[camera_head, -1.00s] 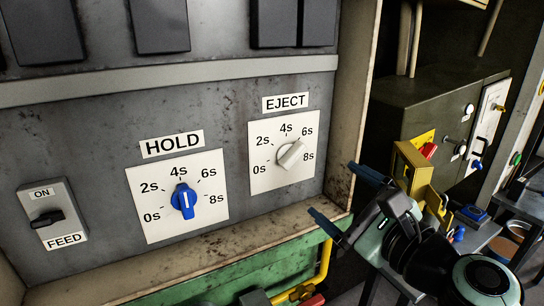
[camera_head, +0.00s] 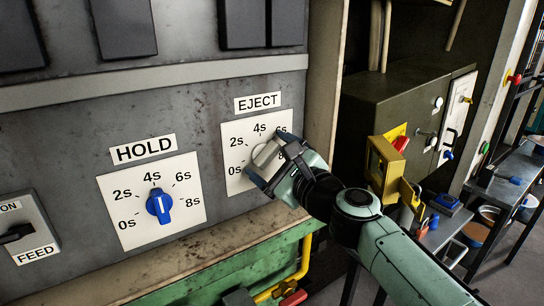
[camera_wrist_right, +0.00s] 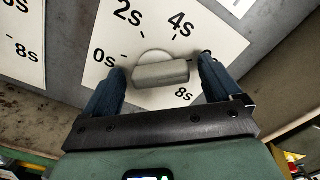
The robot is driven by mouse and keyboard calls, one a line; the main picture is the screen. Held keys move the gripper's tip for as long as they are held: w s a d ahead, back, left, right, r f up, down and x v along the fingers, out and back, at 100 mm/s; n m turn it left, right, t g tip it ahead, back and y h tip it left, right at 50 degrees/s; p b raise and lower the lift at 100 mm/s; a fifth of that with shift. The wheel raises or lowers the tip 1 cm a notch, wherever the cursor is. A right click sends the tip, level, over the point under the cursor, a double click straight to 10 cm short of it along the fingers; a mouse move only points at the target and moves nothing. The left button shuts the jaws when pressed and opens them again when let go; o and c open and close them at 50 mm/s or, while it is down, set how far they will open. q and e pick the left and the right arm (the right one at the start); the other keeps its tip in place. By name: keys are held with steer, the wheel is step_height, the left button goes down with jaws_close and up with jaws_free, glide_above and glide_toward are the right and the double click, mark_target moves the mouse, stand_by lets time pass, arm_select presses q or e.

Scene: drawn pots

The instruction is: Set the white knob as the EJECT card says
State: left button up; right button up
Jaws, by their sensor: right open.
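The white knob (camera_head: 265,153) sits on the white dial plate (camera_head: 233,182) under the EJECT card (camera_head: 258,102). It also shows in the wrist view as a pale bar-shaped knob (camera_wrist_right: 160,73), its bar lying nearly level there, between the 0s side and the side right of 4s. My right gripper (camera_head: 272,158) is at the knob, open, with one finger on each side of it. In the wrist view gaps show between the knob and both fingers. The gripper hides the 6s and 8s marks partly in the head view. My left gripper is out of view.
A blue knob (camera_head: 159,205) on the HOLD dial, left of the white one, points at 4s. A FEED switch (camera_head: 18,232) is at the far left. The panel's side wall (camera_head: 325,80) and green ledge (camera_head: 215,275) border the dials. A yellow box (camera_head: 383,165) stands to the right.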

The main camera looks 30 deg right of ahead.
steer(key=c, duration=1.1)
steer(key=shift+o, duration=0.2)
steer(key=shift+n, duration=0.3)
steer(key=n, duration=0.3)
steer(key=shift+a+n+b, duration=0.15)
steer(key=shift+n+b, duration=0.15)
steer(key=shift+n, duration=0.1)
steer(key=n, duration=0.5)
steer(key=shift+a, duration=0.1)
steer(key=n+b, duration=0.1)
steer(key=n, duration=0.4)
steer(key=shift+n, duration=0.4)
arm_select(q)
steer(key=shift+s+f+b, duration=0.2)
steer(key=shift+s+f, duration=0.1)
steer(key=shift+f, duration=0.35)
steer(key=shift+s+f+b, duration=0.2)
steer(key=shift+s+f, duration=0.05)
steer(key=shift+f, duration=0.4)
arm_select(e)
steer(key=shift+a+f+n, duration=0.1)
steer(key=shift+f+n, duration=0.05)
steer(key=shift+n, duration=2.05)
